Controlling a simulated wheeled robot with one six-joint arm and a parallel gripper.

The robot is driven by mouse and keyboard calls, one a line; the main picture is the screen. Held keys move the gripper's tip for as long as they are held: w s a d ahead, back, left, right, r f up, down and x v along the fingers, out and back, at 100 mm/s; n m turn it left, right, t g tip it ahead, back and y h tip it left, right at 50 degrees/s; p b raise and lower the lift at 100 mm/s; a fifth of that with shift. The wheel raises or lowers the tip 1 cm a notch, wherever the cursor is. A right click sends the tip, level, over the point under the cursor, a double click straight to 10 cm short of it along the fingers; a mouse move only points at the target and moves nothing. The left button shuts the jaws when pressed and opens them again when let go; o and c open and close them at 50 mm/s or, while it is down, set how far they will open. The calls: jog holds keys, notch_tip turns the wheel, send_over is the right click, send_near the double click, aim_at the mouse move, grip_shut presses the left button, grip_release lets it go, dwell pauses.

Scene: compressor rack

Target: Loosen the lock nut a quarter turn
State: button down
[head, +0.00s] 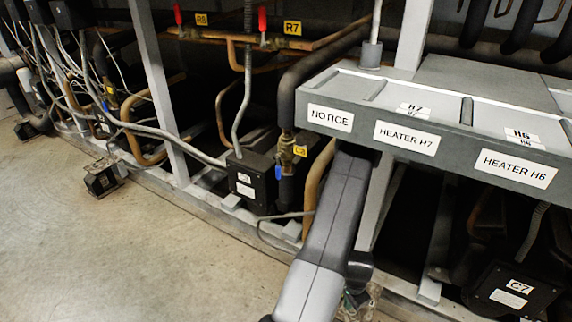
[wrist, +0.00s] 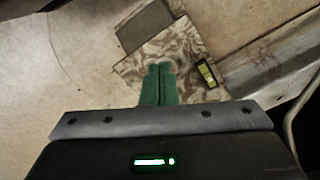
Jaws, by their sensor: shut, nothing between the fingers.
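My gripper (wrist: 159,69) shows in the wrist view as two green fingers pressed together, with nothing between them. The fingertips lie over a brown-and-cream patterned surface (wrist: 185,45); I cannot tell whether they touch it. I cannot make out a lock nut in either view. In the head view my arm reaches down beside the rack and hides the area behind it; the gripper's fingers cannot be made out there.
A small dark item with a yellow-green face (wrist: 207,75) sits right of the fingers. A grey rail (wrist: 270,75) runs beyond it. The labelled heater panel (head: 440,145), black box (head: 252,182) and brass valve (head: 287,150) crowd the rack. Open floor (head: 100,240) lies left.

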aim_at(344, 314)
jog(key=shift+w+b, duration=0.45)
jog(key=shift+w, duration=0.05)
notch_tip(344, 314, down, 6)
jog(key=b, duration=0.4)
jog(key=shift+r, duration=0.1)
jog(key=shift+d+p, duration=0.25)
jog(key=shift+p, duration=0.55)
dwell(0.6)
jog(key=shift+s+a+b, duration=0.1)
jog(key=shift+a+b, duration=0.05)
jog(key=shift+b, duration=0.3)
jog(key=shift+s+a, duration=0.1)
jog(key=shift+a, duration=0.1)
notch_tip(344, 314, up, 6)
jog(key=p, duration=0.6)
jog(key=shift+s, duration=0.1)
